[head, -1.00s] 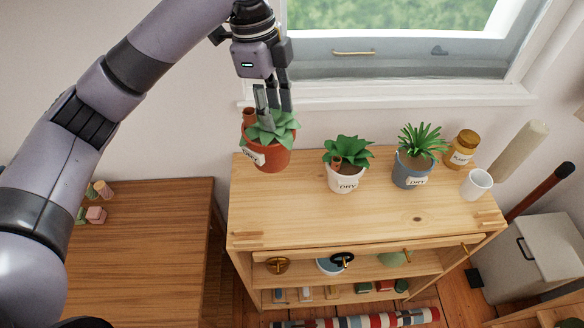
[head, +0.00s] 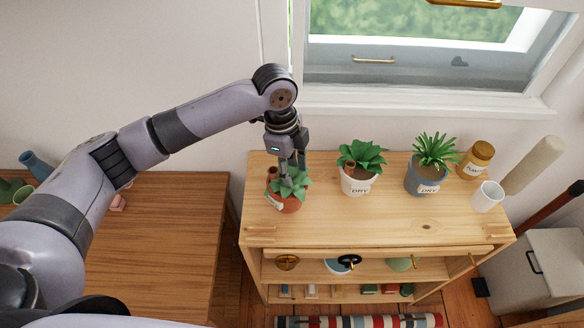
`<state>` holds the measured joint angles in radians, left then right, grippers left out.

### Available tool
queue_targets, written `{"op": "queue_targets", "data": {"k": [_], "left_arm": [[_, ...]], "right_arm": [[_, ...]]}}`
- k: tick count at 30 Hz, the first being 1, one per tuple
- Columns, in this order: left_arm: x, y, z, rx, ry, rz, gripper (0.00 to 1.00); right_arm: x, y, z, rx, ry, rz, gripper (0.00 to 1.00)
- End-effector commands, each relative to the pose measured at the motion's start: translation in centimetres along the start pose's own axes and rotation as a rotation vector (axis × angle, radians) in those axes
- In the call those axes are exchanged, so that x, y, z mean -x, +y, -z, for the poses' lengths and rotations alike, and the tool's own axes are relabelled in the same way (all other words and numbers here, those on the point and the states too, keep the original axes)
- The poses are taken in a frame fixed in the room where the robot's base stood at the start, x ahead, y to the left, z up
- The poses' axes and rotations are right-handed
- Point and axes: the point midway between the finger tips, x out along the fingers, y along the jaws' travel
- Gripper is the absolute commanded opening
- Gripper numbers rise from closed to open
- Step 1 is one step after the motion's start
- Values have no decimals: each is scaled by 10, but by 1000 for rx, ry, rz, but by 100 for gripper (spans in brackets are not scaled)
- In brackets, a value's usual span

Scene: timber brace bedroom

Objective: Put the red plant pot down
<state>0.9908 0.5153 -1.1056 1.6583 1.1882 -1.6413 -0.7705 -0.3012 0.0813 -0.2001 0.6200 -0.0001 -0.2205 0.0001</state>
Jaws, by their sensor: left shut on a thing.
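The red plant pot (head: 290,207), with a green leafy plant and a white tag, is at the left end of the light wooden shelf unit's top (head: 345,222). It looks upright; I cannot tell whether its base touches the wood. My left gripper (head: 292,168) points down from above and is shut on the pot, its fingers partly hidden among the leaves. My right gripper is not in view.
A white pot (head: 356,184) and a grey pot (head: 422,182), both tagged DRY, stand to the right. Beyond them are an amber jar (head: 476,160) and a white cup (head: 487,196). The shelf top's front is clear. A darker table (head: 165,245) stands left.

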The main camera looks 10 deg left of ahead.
Motion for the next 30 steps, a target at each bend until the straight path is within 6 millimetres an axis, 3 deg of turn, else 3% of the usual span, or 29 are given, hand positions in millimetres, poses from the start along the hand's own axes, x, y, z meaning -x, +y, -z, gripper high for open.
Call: {"op": "queue_targets", "data": {"k": [14, 15, 24, 30], "left_arm": [[-10, -1, -1, -2, 1, 3, 0], [-12, 0, -2, -1, 0, 0, 41], [-12, 0, -2, -1, 0, 0, 61], [-12, 0, -2, -1, 0, 0, 61]], "right_arm": [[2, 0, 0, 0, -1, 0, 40], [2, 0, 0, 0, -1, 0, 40], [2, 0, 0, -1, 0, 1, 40], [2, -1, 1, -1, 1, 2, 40]]}}
